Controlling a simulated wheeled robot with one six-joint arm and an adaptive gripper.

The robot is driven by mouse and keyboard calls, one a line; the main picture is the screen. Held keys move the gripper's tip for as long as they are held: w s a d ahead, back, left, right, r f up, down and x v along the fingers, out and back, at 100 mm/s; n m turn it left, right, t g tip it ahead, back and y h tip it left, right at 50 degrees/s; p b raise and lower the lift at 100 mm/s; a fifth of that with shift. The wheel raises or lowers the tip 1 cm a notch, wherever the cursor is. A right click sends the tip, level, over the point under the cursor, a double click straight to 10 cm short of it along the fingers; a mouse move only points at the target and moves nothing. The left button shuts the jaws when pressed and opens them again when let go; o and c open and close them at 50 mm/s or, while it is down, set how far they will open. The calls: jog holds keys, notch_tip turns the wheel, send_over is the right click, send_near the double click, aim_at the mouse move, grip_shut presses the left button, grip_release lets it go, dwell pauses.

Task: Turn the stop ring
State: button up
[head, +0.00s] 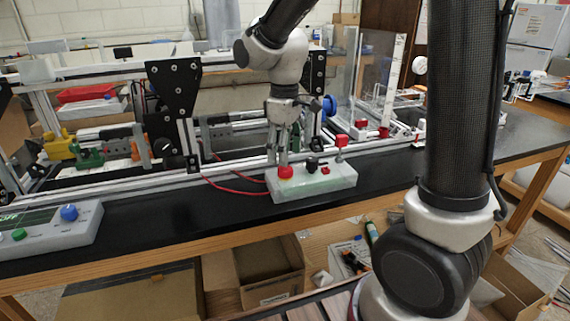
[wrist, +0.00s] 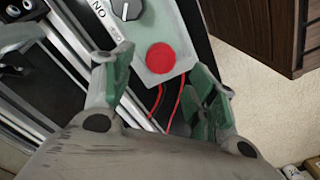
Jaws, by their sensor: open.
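The stop ring is a round red mushroom-shaped knob (head: 286,172) on the left end of a pale green-white control box (head: 325,184) on the black bench. My gripper (head: 283,160) points down at it, with the fingertips close above or beside the knob. In the wrist view the red knob (wrist: 161,58) shows between the two spread fingertips of my gripper (wrist: 158,75). The fingers are open, and I see no clear contact with the knob. The finger nearer the camera may hide part of the knob in the head view.
An aluminium extrusion frame (head: 130,184) stands behind. A panel with a blue knob (head: 69,213) sits left.

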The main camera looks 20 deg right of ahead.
aim_at(285, 171)
jog(key=shift+f, duration=2.25)
jog(key=c, duration=1)
